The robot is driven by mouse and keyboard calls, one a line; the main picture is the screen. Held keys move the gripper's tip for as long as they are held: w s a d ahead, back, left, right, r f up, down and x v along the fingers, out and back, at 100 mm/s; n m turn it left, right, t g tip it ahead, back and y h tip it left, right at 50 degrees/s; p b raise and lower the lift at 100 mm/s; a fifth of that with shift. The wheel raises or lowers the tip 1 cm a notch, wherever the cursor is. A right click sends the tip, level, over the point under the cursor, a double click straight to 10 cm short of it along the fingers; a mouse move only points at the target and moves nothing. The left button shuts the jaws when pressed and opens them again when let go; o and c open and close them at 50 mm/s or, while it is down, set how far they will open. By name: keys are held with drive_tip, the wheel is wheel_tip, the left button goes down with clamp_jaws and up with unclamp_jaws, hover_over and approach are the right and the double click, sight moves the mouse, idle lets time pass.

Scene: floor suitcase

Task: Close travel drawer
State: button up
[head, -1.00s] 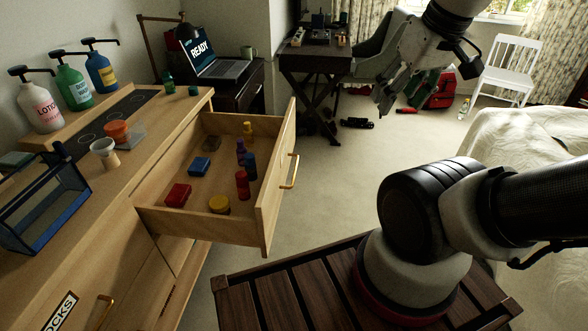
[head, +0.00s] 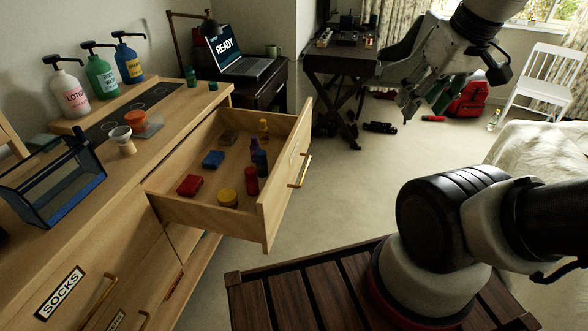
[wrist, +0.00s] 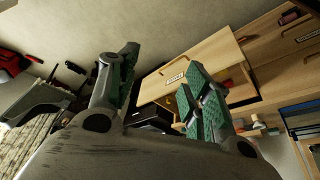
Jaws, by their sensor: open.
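The travel drawer (head: 284,190) is pulled out of the light wooden dresser (head: 160,190). It holds red, blue and yellow items and several small bottles. Its front has a brass handle (head: 300,170). In the wrist view the drawer front (wrist: 193,66) carries a label too small to read, and my gripper's right finger covers part of the drawer. My gripper (head: 412,108) is open and empty, raised over the floor to the right of the drawer and apart from it. Its green-padded fingers (wrist: 160,85) show spread in the wrist view.
A dark desk (head: 340,65), a red backpack (head: 467,98) and a white chair (head: 540,82) are farther back.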

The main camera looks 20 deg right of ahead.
drive_tip(key=f+g, duration=0.1)
drive_tip(key=w+f, duration=0.1)
drive_tip(key=f, duration=0.1)
drive_tip(key=w+f+g, duration=0.1)
drive_tip(key=shift+a+f+g, duration=0.2)
drive_tip(key=shift+a+g, duration=0.05)
drive_tip(key=shift+g, duration=0.05)
clamp_jaws()
drive_tip(key=m+y, duration=0.2)
drive_tip(key=m, duration=2.2)
approach(302, 180)
drive_tip(key=x, duration=0.6)
drive_tip(key=shift+a+f, duration=0.1)
drive_tip(key=shift+f, duration=0.3)
drive_tip(key=shift+w+a, duration=0.4)
drive_tip(key=shift+a, duration=0.25)
